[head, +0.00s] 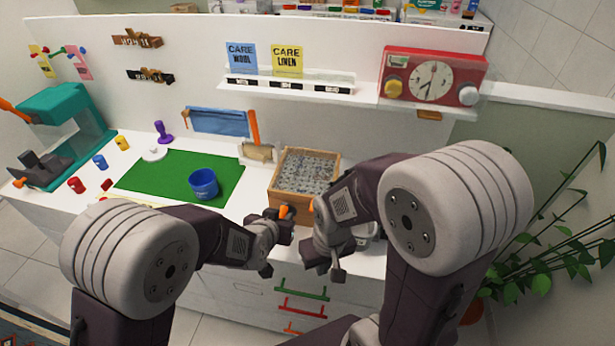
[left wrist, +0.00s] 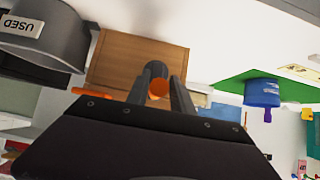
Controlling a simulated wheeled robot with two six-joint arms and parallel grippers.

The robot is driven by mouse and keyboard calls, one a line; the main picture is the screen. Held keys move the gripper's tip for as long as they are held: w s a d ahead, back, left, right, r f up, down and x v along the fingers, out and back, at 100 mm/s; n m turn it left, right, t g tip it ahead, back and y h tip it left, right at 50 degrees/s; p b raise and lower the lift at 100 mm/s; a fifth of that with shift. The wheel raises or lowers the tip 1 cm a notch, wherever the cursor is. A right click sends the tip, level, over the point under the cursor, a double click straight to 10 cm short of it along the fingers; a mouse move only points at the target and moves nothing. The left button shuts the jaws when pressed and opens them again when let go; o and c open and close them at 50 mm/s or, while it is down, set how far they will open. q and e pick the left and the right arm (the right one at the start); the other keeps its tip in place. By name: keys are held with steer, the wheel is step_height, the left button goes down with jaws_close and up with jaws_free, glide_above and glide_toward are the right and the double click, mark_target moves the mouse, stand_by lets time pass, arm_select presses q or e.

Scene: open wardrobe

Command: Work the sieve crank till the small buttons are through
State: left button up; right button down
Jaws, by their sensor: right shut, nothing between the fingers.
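The sieve (head: 276,181) is a wooden box holding grey and pale buttons, standing near the counter's front edge. Its wooden side also shows in the left wrist view (left wrist: 125,55). The crank's orange knob (head: 284,211) is at the front of the box. My left gripper (head: 286,220) is at this knob; in the left wrist view the knob (left wrist: 159,88) sits between the two dark fingers with no clear gap. My right gripper (head: 325,268) is shut and empty, low in front of the counter edge. What lies beneath the mesh is hidden.
A blue cup (head: 203,184) stands on the green mat (head: 150,180) left of the sieve. A grey bin marked USED (left wrist: 40,35) is beside the box in the left wrist view. A plant (head: 550,255) is at right. Drawers with coloured handles are below.

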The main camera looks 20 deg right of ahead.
arm_select(q)
steer(key=shift+w+a+f+b, duration=0.15)
steer(key=shift+w+a+b, duration=0.2)
steer(key=shift+w+a, duration=0.55)
steer(key=shift+s, duration=0.2)
